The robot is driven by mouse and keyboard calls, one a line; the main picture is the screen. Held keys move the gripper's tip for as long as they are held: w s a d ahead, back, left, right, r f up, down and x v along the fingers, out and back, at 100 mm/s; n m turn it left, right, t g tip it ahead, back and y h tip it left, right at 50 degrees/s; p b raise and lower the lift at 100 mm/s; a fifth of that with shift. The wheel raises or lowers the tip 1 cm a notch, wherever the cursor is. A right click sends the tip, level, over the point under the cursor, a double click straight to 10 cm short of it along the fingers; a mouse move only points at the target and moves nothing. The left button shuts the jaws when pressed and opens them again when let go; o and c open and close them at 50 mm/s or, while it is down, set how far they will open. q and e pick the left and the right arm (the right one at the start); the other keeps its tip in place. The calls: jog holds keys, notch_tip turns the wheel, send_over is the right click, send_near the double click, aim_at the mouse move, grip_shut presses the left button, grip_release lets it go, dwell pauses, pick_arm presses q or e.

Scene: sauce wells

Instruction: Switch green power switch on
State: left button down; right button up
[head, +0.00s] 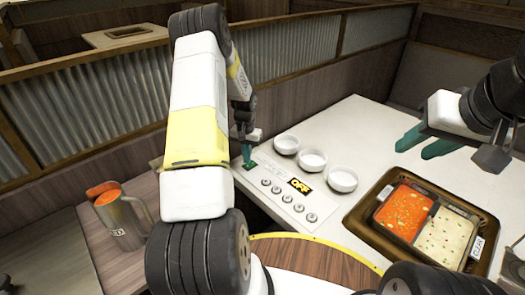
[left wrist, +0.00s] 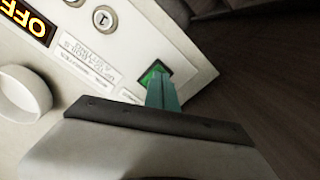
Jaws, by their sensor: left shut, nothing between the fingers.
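The green power switch (left wrist: 154,73) sits in a dark square frame at the corner of the white control panel (head: 275,190). It also shows in the head view (head: 250,165). My left gripper (head: 246,156) is shut and empty, its teal fingertips right over the switch. In the left wrist view the fingertips (left wrist: 160,85) overlap the lower part of the switch; I cannot tell whether they touch it. The panel's display (head: 300,185) reads OFF in yellow. My right gripper (head: 423,147) is at the right, open, with teal fingers apart and nothing between them.
Three white bowls (head: 313,160) stand in a row behind the panel. Several round key-like knobs (head: 287,198) line the panel. A dark tray (head: 478,219) with red and white sauces lies at right. A metal jug (head: 118,222) stands left on a wooden surface.

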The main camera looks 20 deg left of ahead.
pick_arm(q)
jog(key=shift+f, duration=0.95)
dwell(0.5)
jog(key=shift+r, duration=3.55)
jog(key=shift+r, duration=0.1)
jog(key=s+d+r+t, duration=0.1)
jog(key=s+d+r, duration=0.2)
jog(key=r, duration=0.5)
jog(key=s+d+r+t, duration=0.1)
jog(key=s+d+r, duration=0.25)
jog(key=r, duration=0.45)
jog(key=s+d+r+t, duration=0.15)
jog(key=s+r, duration=0.25)
jog(key=r, duration=0.4)
jog(key=s+d+r+t+h, duration=0.1)
jog(key=s+d+r, duration=0.2)
jog(key=s, duration=0.6)
jog(key=s+d+r+t+h, duration=0.1)
jog(key=s+d+r, duration=0.2)
jog(key=s, duration=0.6)
jog(key=shift+s+d+r+m+t, duration=0.3)
jog(key=shift+s+d+r+t, duration=0.1)
jog(key=shift+d, duration=0.5)
